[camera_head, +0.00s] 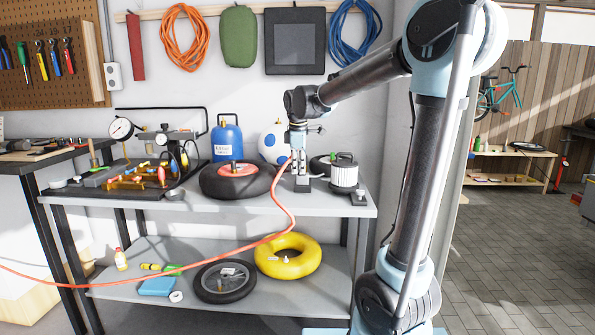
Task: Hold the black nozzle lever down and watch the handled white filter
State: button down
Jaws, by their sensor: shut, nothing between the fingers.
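The white filter (344,176) stands upright on the grey upper shelf, right of my gripper. It has a ribbed white body, a dark top and a handle. My gripper (299,150) points down and is shut with nothing held. Its fingertips are over the light grey nozzle stand (302,183), left of the filter. An orange hose (291,214) runs up to this spot. The black lever is too small and too covered by my gripper to make out, and I cannot tell whether the fingers touch it.
A black tyre with a red centre (233,180) lies close left of my gripper. A blue gas bottle (227,139) and a white-and-blue ball (274,142) stand behind. A gauge rig (160,136) fills the left. The shelf's front right edge (345,209) is mostly bare.

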jog(key=w+v, duration=0.3)
jog(key=v, duration=1)
jog(key=shift+s+r, duration=0.35)
jog(key=shift+r, duration=0.2)
jog(key=s+d+f+m, duration=0.9)
jog(key=s+d+f, duration=0.5)
jog(key=s+d, duration=0.2)
jog(key=s+d+f+m, duration=0.3)
jog(key=s+f+m, duration=0.1)
jog(key=s+f, duration=0.3)
jog(key=s+d+f+m, duration=0.3)
jog(key=s+f, duration=0.4)
jog(key=f, duration=0.4)
jog(key=shift+s+f+m, duration=0.2)
jog(key=shift+f+m, duration=0.05)
jog(key=shift+m, duration=0.45)
